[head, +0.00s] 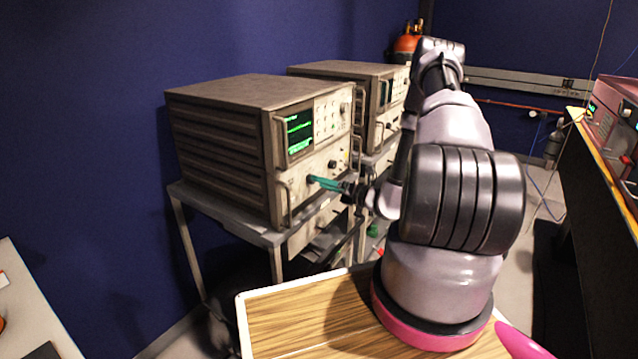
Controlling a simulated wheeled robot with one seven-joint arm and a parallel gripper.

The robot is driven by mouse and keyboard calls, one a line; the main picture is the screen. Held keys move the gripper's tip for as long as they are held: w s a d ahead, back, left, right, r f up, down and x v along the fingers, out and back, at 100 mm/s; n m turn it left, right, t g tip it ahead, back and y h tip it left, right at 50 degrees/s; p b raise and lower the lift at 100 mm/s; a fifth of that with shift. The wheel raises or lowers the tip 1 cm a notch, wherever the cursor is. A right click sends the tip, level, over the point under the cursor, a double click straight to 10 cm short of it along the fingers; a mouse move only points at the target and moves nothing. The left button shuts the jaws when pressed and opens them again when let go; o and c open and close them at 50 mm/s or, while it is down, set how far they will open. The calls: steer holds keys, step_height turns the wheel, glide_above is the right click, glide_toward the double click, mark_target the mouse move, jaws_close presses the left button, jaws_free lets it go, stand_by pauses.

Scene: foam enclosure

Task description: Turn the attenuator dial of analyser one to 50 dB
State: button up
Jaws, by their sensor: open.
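The nearer analyser (225,140) is a beige boxed instrument with a lit green screen, standing on a grey metal table. A second, similar analyser (345,72) stands behind it to the right. Labels are too small to read, so I cannot tell which is analyser one. My gripper (315,182) has teal fingers and is open at the lower front panel of the nearer analyser, below its screen. The fingertips are at or very close to a dial there. The dial is mostly hidden by the fingers, and its setting cannot be read.
The grey table (248,230) carries the analysers close to the blue wall. Handles (283,205) stick out from the nearer analyser's front, near my gripper. At right, a bench (590,150) holds red instruments (612,115). An orange cylinder (405,46) stands at the back.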

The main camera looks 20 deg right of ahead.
steer(key=v, duration=0.9)
steer(key=s+a+r+n+g+y, duration=0.1)
steer(key=s+a+r+n+g, duration=0.1)
steer(key=a+r+n+g, duration=0.35)
steer(key=s+a+r+n+g, duration=0.3)
steer(key=r+n, duration=0.4)
steer(key=r, duration=0.2)
steer(key=s+a+r+n+g+y, duration=0.1)
steer(key=s+a+r+n+g, duration=0.1)
steer(key=a+r+n+g, duration=0.35)
steer(key=s+d+r+n+t+h, duration=0.1)
steer(key=s+r+n+t+h, duration=0.2)
steer(key=r, duration=0.7)
steer(key=s+d+r+n+t+h, duration=0.2)
steer(key=s+r+n+t+h, duration=0.2)
steer(key=s+r+n+h, duration=0.4)
steer(key=s+r+n, duration=0.2)
steer(key=s+n, duration=0.2)
